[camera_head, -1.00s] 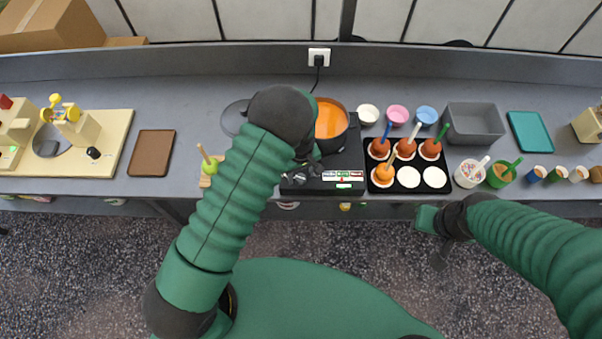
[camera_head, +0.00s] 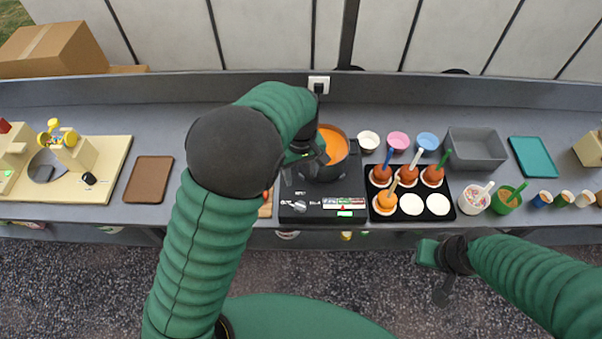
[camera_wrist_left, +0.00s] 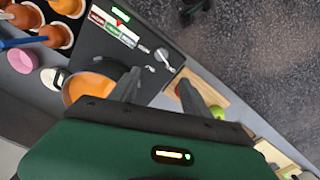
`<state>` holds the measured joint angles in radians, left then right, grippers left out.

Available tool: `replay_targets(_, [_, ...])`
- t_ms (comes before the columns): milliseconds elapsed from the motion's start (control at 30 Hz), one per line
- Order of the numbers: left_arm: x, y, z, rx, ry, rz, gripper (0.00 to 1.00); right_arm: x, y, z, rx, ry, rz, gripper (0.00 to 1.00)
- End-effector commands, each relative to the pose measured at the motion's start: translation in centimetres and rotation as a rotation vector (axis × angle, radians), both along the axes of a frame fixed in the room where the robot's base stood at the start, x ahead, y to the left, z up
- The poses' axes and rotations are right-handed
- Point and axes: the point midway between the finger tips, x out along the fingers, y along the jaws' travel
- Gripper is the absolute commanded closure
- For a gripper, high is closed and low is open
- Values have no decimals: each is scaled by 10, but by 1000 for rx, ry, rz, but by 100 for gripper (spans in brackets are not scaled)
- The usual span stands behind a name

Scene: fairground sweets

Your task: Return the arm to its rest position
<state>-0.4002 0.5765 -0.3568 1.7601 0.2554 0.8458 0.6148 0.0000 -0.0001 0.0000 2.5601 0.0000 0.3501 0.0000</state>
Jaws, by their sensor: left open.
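My left arm reaches up from the bottom of the head view. Its gripper (camera_head: 316,152) hangs beside the pot (camera_head: 345,160) of orange sauce, over the black cooker (camera_head: 300,206). In the left wrist view the two fingers (camera_wrist_left: 158,88) are apart with nothing between them. The pot shows there just left of the fingers, and the cooker (camera_wrist_left: 95,45) lies beyond them. My right gripper (camera_head: 440,265) hangs over the floor in front of the counter; its jaws are too small to judge.
A black tray (camera_head: 440,213) with several coated apples stands right of the cooker. Behind it are small bowls (camera_head: 397,142) and a grey bin (camera_head: 477,148). A brown board (camera_head: 150,180) lies at left. A green apple (camera_wrist_left: 218,112) shows in the wrist view, hidden by my arm in the head view.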

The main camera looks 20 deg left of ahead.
Motion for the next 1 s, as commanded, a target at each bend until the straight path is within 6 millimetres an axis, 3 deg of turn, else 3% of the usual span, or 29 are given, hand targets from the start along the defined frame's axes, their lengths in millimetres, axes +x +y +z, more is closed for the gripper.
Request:
replay_targets(533, [-7,4,-3,-5,-6,-19,45,0,0,-7,0,0,0,66])
replay_targets(667, [-46,27,-27,-20,-57,-169,45,0,0,-39,0,0,0,66])
replay_targets(800, [-106,46,-55,13,-153,-444,45,0,0,-72,0,1,0,66])
replay_targets(900, [-137,53,-67,55,-200,-600,45,0,0,-83,0,0,0,66])
replay_targets(1000, [-151,56,-70,79,-218,-678,45,0,0,-85,0,0,0,66])
